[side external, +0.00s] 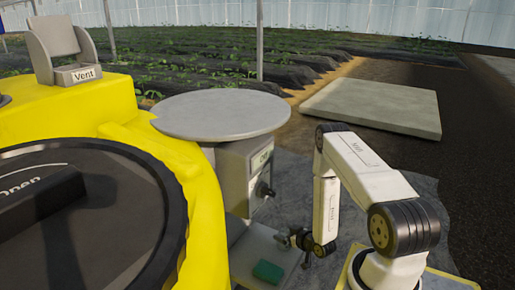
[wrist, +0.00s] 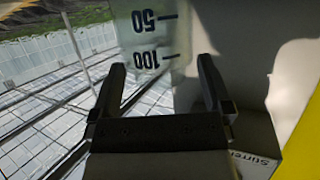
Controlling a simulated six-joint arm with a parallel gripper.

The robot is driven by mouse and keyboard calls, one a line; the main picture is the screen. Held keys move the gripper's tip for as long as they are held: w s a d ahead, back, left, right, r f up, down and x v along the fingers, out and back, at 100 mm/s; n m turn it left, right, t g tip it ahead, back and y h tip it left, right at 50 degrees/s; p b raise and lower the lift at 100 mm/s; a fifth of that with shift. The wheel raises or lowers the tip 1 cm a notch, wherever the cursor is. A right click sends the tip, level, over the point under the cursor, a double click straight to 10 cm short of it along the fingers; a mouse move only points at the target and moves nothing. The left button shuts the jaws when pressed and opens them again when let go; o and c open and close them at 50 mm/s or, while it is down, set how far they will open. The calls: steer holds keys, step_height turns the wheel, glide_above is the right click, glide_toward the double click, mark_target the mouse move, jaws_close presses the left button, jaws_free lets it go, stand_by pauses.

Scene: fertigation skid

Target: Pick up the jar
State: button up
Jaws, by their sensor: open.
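A pale, see-through jar with dark graduation marks "50" and "100" (wrist: 147,35) shows at the top of the wrist view, its figures upside down. My gripper (wrist: 160,66) is open, one finger on each side of the jar's lower visible part in the picture. I cannot tell whether either finger touches it. In the side external view my gripper (side external: 290,241) is small and low, beside the grey cabinet, and I cannot make out the jar there.
A yellow tank (side external: 165,150) with a dark lid fills the left of the side external view. A round grey table top (side external: 220,114) stands above a grey box (side external: 240,175). A green block (side external: 267,271) lies below my gripper.

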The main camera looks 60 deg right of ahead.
steer(key=shift+w+d+f, duration=0.15)
steer(key=shift+w+f, duration=0.05)
steer(key=shift+w, duration=0.2)
steer(key=shift+c, duration=0.2)
jaws_close()
steer(key=shift+r, duration=0.2)
step_height(320, 180, up, 10)
steer(key=shift+f, duration=0.15)
stand_by(0.8)
stand_by(0.5)
